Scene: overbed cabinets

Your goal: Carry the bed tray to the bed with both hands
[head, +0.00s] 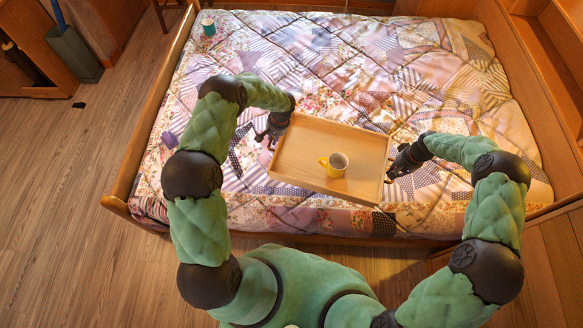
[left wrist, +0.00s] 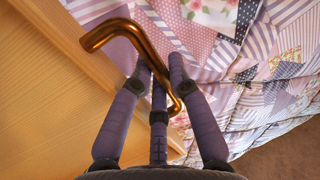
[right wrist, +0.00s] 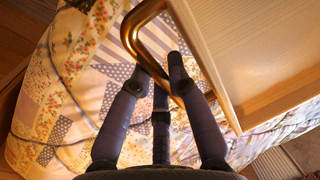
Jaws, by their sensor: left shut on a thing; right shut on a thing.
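The wooden bed tray (head: 303,155) is held between my two grippers, over the near part of the bed (head: 330,60). A yellow mug (head: 337,162) stands upright on the tray, right of its middle. My left gripper (head: 272,140) is at the tray's left side, shut on a brass handle (left wrist: 140,42). My right gripper (head: 392,172) is at the right side, shut on the other brass handle (right wrist: 150,45). The tray looks slightly turned in the head view. Whether its underside touches the quilt cannot be told.
A teal patterned cup (head: 208,27) stands at the bed's far left corner. A small purple thing (head: 169,140) lies near the left edge. The wooden bed frame (head: 150,125) borders the quilt. Open floor lies to the left; cabinets stand at right.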

